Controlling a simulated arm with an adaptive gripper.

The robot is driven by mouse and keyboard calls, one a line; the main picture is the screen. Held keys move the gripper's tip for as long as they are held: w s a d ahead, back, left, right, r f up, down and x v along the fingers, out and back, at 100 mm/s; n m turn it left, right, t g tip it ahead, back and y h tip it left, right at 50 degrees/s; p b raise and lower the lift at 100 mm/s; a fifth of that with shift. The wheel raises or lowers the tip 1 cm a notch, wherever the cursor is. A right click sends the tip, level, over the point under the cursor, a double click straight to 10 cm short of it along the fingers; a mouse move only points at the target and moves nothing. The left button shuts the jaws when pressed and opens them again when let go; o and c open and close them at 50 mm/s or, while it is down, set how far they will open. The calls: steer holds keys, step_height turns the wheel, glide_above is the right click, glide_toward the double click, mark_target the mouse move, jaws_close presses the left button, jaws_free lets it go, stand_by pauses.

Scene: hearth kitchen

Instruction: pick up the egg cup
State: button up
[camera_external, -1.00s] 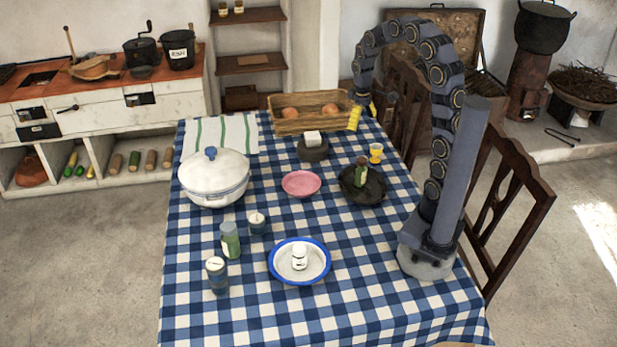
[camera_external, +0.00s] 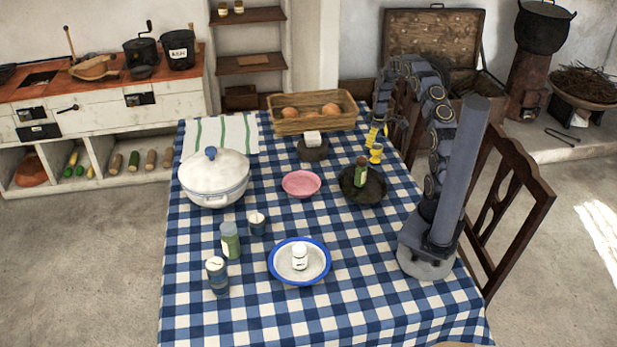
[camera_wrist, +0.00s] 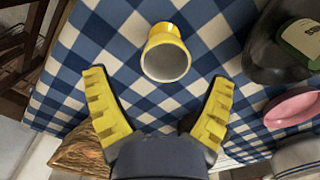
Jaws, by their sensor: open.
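The egg cup (camera_external: 376,153) is yellow with a pale inside and stands upright on the checked cloth near the table's right edge. In the wrist view the egg cup (camera_wrist: 166,53) shows its open rim, just beyond and between my fingertips. My gripper (camera_external: 377,133) has yellow ridged fingers and is beside the egg cup on its far side in the external view. In the wrist view my gripper (camera_wrist: 160,90) is open, its two fingers spread wide with nothing between them. Whether a finger touches the cup cannot be told, but a gap shows in the wrist view.
A dark bowl (camera_external: 374,190) with a green bottle (camera_external: 361,172) stands close in front of the egg cup. A wicker basket (camera_external: 290,125) with eggs is to the back left. A pink bowl (camera_external: 301,183) is left. A wooden chair (camera_external: 505,200) stands at the table's right side.

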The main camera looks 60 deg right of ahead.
mark_target(376, 153)
steer(key=f, duration=0.5)
steer(key=shift+s+a, duration=0.25)
steer(key=shift+r, duration=0.1)
steer(key=c, duration=1.3)
